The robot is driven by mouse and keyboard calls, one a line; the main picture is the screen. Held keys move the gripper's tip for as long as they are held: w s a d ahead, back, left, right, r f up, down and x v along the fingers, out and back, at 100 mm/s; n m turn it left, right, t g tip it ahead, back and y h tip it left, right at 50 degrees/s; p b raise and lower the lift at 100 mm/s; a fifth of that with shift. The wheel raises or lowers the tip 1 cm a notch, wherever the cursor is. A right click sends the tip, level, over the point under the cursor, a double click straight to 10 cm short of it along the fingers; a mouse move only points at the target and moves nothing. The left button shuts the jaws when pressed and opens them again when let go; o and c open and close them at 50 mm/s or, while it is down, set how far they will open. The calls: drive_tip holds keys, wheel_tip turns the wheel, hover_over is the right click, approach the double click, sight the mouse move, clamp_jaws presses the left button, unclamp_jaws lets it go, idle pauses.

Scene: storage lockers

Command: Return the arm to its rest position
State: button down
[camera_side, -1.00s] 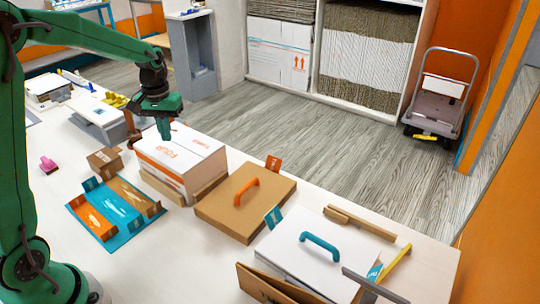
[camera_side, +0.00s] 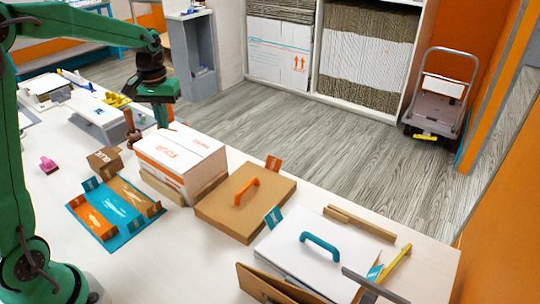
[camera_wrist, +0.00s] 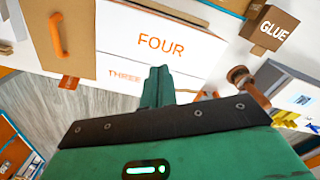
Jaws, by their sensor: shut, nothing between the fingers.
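My gripper (camera_side: 162,116) is shut and empty. In the side view it hangs in the air by the back of the white box marked FOUR (camera_side: 180,155), its fingers pointing down. In the wrist view the closed fingers (camera_wrist: 157,82) overlap the lower part of the box face (camera_wrist: 158,44), where FOUR and THREE are printed. I cannot tell the exact gap between fingertips and box. My green arm reaches in from the left of the side view.
A cardboard lid with an orange handle (camera_side: 246,191) and a white lid with a blue handle (camera_side: 319,246) lie to the right. A small brown box (camera_side: 105,162), a blue-orange tray (camera_side: 127,226) and a pink item (camera_side: 48,165) are left. A brown knobbed object (camera_side: 131,127) stands beside the gripper.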

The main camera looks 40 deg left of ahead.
drive_tip(key=shift+d+r, duration=0.1)
drive_tip(key=s+d+r+m+t, duration=0.2)
drive_tip(key=s+d+m, duration=0.1)
drive_tip(key=s+d, duration=0.4)
drive_tip(key=s+d+r+m+t, duration=0.3)
drive_tip(key=s+d, duration=0.3)
drive_tip(key=s, duration=0.6)
drive_tip(key=shift+s+d+r+t, duration=0.25)
drive_tip(key=shift+d+r+t, duration=0.05)
drive_tip(key=shift+d, duration=0.1)
